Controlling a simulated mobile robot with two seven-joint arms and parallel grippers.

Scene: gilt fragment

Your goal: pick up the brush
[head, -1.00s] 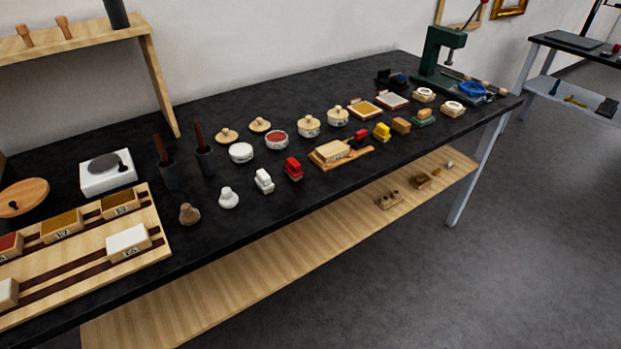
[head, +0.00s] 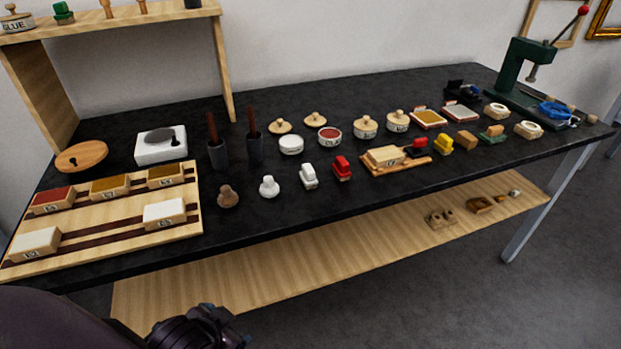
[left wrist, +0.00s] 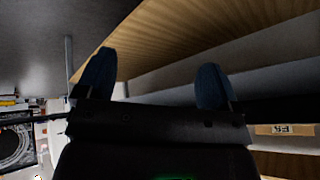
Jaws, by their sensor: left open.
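I cannot tell for sure which thing is the brush. Two dark cups (head: 217,156) (head: 255,150) stand at the middle left of the black table (head: 330,215), each with a brown upright stick, perhaps a handle. Small red (head: 342,168), yellow (head: 443,145) and green (head: 491,136) block-like tools stand to the right. My left gripper (left wrist: 153,78) is open and empty in the left wrist view, its blue fingers wide apart. Part of my left arm shows low at the left in the head view, in front of the table. My right gripper is out of view.
A slotted wooden tray (head: 100,218) with labelled blocks fills the table's left end. A wooden rack (head: 225,65) stands behind it. A green press (head: 519,72) stands at the right end. A wooden lower shelf (head: 290,255) holds small items. The table's front strip is mostly clear.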

